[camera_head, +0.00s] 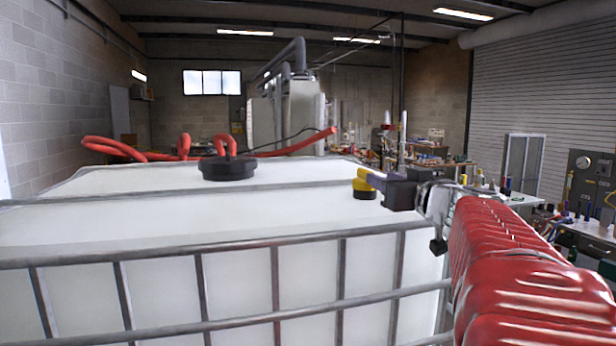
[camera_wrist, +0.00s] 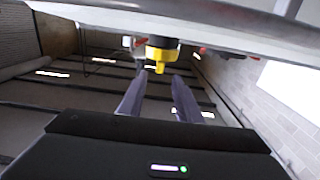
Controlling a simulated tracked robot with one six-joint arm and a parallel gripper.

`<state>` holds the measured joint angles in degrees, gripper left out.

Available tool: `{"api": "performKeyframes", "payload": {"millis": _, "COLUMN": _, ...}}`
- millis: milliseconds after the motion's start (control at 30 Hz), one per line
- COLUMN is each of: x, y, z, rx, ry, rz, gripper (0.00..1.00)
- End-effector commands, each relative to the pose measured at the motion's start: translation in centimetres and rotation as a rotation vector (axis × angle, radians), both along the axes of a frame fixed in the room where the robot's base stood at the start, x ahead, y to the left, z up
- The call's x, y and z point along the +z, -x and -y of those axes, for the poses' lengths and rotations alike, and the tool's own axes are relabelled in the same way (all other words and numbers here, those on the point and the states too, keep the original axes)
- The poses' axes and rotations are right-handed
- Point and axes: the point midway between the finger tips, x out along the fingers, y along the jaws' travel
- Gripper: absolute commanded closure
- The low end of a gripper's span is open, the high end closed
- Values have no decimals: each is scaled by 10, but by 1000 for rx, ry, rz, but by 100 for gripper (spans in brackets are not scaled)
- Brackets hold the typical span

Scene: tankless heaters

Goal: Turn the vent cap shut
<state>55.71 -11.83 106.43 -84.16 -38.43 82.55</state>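The vent cap (camera_head: 362,184) is yellow with a black base and sits on top of the white tank (camera_head: 120,225) near its right side. In the wrist view the yellow cap (camera_wrist: 161,54) shows near the top, with a narrow yellow grip pointing between my fingertips. My gripper (camera_head: 377,178) reaches in from the right at the cap's height. In the wrist view my gripper (camera_wrist: 159,76) has its two fingers apart, with a clear gap between them. The fingertips are at or just short of the yellow grip; I cannot tell whether they touch it.
A large black lid (camera_head: 228,168) sits on the tank top, left of the vent cap. Grey metal bars (camera_head: 200,252) cage the tank's front and top edges. Red hoses (camera_head: 150,154) lie behind the tank. A cluttered workbench (camera_head: 430,160) stands farther back on the right.

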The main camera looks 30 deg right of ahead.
Motion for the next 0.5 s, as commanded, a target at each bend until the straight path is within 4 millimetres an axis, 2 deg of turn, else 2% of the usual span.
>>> {"api": "performKeyframes", "payload": {"millis": 33, "x": 0, "y": 9, "z": -2, "rx": -4, "ry": 1, "rz": 1, "gripper": 69}}
{"api": "performKeyframes", "payload": {"millis": 200, "x": 0, "y": 28, "z": -8, "rx": -3, "ry": 0, "rz": 0, "gripper": 69}}
{"api": "performKeyframes", "payload": {"millis": 500, "x": -1, "y": 36, "z": -11, "rx": -1, "ry": 0, "rz": 0, "gripper": 69}}
